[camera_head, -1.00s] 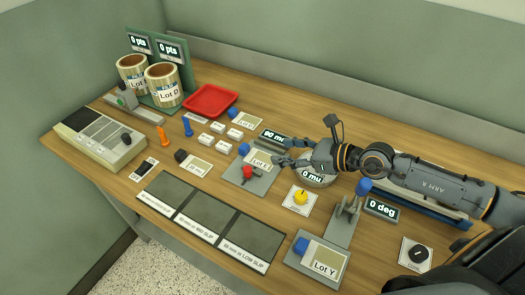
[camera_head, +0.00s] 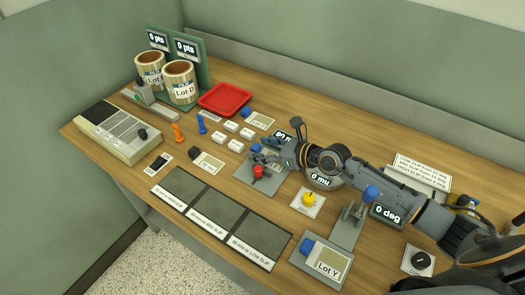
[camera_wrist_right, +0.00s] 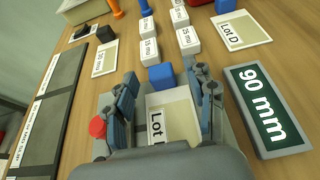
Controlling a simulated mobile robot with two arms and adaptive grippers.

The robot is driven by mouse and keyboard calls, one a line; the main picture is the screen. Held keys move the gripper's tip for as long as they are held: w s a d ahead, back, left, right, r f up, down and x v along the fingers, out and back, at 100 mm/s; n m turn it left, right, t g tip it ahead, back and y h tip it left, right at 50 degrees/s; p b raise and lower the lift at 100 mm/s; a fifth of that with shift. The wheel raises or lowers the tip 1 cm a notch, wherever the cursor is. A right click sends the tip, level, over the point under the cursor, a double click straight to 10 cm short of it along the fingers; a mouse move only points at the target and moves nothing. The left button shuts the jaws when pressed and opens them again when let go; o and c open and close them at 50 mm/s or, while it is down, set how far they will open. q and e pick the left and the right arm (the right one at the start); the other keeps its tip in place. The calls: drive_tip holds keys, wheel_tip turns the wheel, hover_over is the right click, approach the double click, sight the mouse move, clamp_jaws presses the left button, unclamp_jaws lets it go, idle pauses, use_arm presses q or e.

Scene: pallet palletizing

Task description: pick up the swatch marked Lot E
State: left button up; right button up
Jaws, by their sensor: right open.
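The swatch (camera_head: 265,159), a pale card with a blue tab (camera_head: 256,148), lies on a grey fixture (camera_head: 253,180) with a red knob (camera_head: 259,171). My right gripper (camera_head: 275,147) is over it and partly hides it in the head view. In the right wrist view, my right gripper (camera_wrist_right: 165,93) is open, with one finger on each side of the swatch (camera_wrist_right: 182,104). Its label reads "Lot" and the last letter is cut off by the gripper. The blue tab (camera_wrist_right: 161,76) is just beyond the fingertips. I cannot tell whether the fingers touch the card. My left gripper is out of view.
A 90 mm display (camera_wrist_right: 262,110) stands close right of the gripper. Several white blocks (camera_wrist_right: 149,50) and another swatch, Lot D (camera_wrist_right: 242,32), lie beyond. Swatch Lot Y (camera_head: 328,262), a yellow knob (camera_head: 309,199) and dark slip pads (camera_head: 220,215) are at the front. A red tray (camera_head: 224,99) is behind.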

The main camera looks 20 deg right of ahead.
drive_tip(key=x, duration=0.2)
drive_tip(key=shift+w+a+f, duration=0.1)
drive_tip(key=shift+w+f, duration=0.05)
drive_tip(key=shift+w, duration=0.05)
drive_tip(key=shift+s, duration=0.1)
drive_tip(key=c, duration=1.1)
drive_tip(key=shift+o, duration=0.2)
